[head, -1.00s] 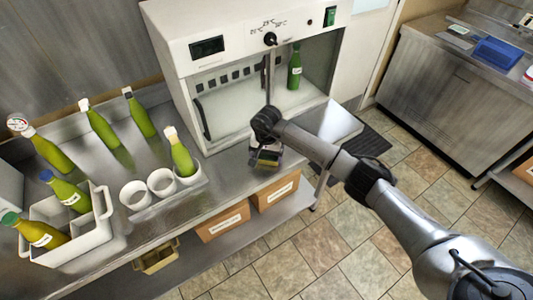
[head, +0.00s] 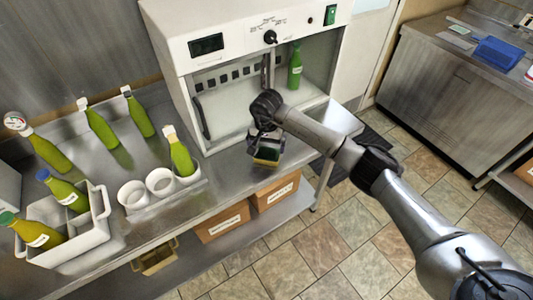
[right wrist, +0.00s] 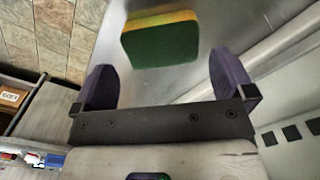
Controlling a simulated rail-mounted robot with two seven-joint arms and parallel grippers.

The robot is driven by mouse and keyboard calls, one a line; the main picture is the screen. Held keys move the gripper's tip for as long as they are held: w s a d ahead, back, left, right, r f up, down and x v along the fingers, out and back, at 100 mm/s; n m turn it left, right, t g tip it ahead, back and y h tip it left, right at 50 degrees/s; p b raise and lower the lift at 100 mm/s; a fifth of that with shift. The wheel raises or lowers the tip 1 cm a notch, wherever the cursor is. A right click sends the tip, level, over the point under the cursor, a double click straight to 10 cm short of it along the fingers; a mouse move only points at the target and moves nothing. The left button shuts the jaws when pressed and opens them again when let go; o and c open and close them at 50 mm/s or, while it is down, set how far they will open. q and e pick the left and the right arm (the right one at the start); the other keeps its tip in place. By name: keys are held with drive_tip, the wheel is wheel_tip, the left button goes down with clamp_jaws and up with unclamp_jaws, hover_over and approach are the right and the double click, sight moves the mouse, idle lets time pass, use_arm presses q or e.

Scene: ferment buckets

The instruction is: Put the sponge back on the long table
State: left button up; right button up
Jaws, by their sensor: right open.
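The sponge (head: 267,156), green with a yellow layer, lies on the steel long table (head: 228,172) in front of the white cabinet. In the right wrist view the sponge (right wrist: 160,40) shows its green face, with yellow along its far edge, over bare metal. My right gripper (head: 266,140) is just above the sponge, pointing down. In the right wrist view its two dark fingers (right wrist: 172,80) are spread wide with nothing between them, and the sponge is beyond the tips. My left gripper is not in view.
The white cabinet (head: 200,47) stands open close behind the gripper, with a green bottle (head: 295,66) inside. To the left are white cups (head: 160,182), several green bottles and a white crate (head: 75,250). Boxes (head: 222,221) sit on the shelf below.

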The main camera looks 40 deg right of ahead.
sight(267, 154)
wheel_tip(267, 154, up, 7)
drive_tip(key=b, duration=0.1)
